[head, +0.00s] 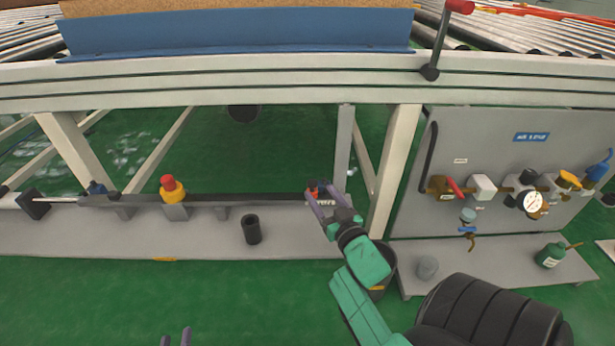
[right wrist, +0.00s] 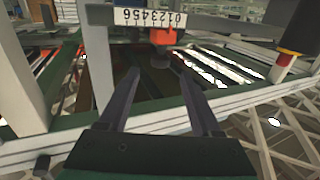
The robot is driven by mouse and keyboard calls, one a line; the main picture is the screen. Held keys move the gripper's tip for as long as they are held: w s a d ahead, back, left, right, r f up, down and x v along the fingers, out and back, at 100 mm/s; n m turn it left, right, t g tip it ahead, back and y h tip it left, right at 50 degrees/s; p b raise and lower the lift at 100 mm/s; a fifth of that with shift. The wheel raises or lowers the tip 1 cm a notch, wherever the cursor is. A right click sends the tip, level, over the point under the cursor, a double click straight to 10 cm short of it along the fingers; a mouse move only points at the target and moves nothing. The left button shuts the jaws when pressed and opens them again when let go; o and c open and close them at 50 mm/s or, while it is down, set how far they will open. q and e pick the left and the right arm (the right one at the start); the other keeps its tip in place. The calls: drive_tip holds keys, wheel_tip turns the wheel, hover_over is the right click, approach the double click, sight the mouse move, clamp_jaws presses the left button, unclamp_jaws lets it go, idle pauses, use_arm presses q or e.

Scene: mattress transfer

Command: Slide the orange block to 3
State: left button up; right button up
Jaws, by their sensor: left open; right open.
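The orange block (right wrist: 163,36) sits on the dark rail (head: 250,197), beside a white strip of numbers (right wrist: 150,17) near the rail's right end. In the right wrist view it is by the right half of the strip; I cannot tell the exact number. In the head view the block (head: 313,193) is partly hidden by my right gripper (head: 325,197). The right gripper is open, its fingers apart on either side of the block's line; I cannot tell whether they touch it. My left gripper (head: 176,339) is open, with only its fingertips showing at the bottom edge.
A yellow fitting with a red button (head: 171,190) stands on the rail to the left. A black cup (head: 251,229) stands on the grey shelf (head: 110,238). A frame post (head: 397,170) and a valve panel (head: 500,215) are to the right.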

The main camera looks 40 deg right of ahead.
sight(314, 185)
drive_tip(key=b+x, duration=0.1)
drive_tip(key=x, duration=0.4)
drive_tip(key=shift+f, duration=0.1)
drive_tip(key=b+x, duration=0.1)
drive_tip(key=x, duration=0.3)
drive_tip(key=shift+w+b, duration=0.1)
drive_tip(key=shift+b, duration=0.3)
use_arm(q)
drive_tip(key=w+a+r+t+h, duration=0.1)
drive_tip(key=w+r+t, duration=0.1)
drive_tip(key=r, duration=0.8)
drive_tip(key=w+a+r+m+t+h, duration=0.1)
drive_tip(key=r+t, duration=0.3)
drive_tip(key=r, duration=0.6)
drive_tip(key=w+a+r+m+t+h, duration=0.1)
drive_tip(key=w+r+t, duration=0.1)
drive_tip(key=r, duration=0.8)
drive_tip(key=shift+w+t, duration=0.4)
drive_tip(key=shift+t, duration=0.5)
use_arm(e)
clamp_jaws()
